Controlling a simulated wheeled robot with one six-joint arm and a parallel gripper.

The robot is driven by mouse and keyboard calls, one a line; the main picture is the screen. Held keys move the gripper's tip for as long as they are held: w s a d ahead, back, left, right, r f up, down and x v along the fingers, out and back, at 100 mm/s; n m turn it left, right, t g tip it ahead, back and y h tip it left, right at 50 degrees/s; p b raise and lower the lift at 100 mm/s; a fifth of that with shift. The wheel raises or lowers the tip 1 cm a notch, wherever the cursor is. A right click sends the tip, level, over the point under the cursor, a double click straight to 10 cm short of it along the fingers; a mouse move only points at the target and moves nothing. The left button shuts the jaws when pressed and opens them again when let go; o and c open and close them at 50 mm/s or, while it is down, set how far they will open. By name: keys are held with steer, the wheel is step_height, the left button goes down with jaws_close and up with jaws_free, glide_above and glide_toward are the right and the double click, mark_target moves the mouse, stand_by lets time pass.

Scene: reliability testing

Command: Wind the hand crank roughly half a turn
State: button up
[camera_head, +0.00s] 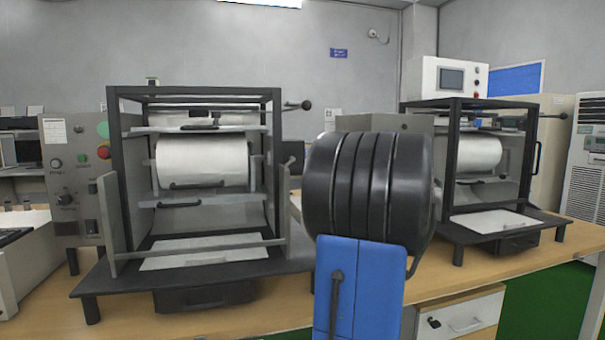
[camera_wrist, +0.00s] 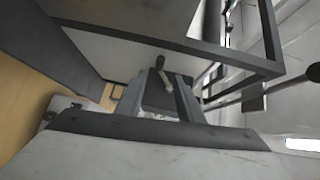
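The hand crank (camera_wrist: 160,64) shows in the wrist view as a small black knob on a short light arm, beside a dark block on the machine's side. My gripper (camera_wrist: 161,84) is open, with its two grey fingers apart. The crank appears in the gap between the fingertips; I cannot tell whether they touch it. In the head view, my arm covers the space right of the left machine (camera_head: 112,170), and my gripper is hidden. That machine has a black frame and a white roller (camera_head: 203,160).
A rod with a black knob (camera_head: 304,104) sticks out from the left machine's upper right; a similar rod end (camera_wrist: 314,72) shows at the wrist view's right. A similar machine (camera_head: 452,165) stands right on the wooden table (camera_head: 400,293). A grey control box (camera_head: 75,160) stands left.

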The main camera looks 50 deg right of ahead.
steer(key=v, duration=0.7)
steer(key=shift+s, duration=0.4)
steer(key=shift+d, duration=0.15)
steer(key=n+g+y, duration=0.3)
steer(key=n+y, duration=0.1)
steer(key=y, duration=0.2)
glide_toward(288, 165)
steer(key=w+a, duration=0.1)
steer(key=a, duration=0.1)
steer(key=w+a+f, duration=0.1)
steer(key=w+a, duration=0.1)
steer(key=w+a+f, duration=0.1)
steer(key=w+a, duration=0.1)
steer(key=a, duration=0.1)
steer(key=shift+w+f, duration=0.2)
steer(key=shift+w, duration=0.05)
jaws_close()
steer(key=shift+a, duration=0.1)
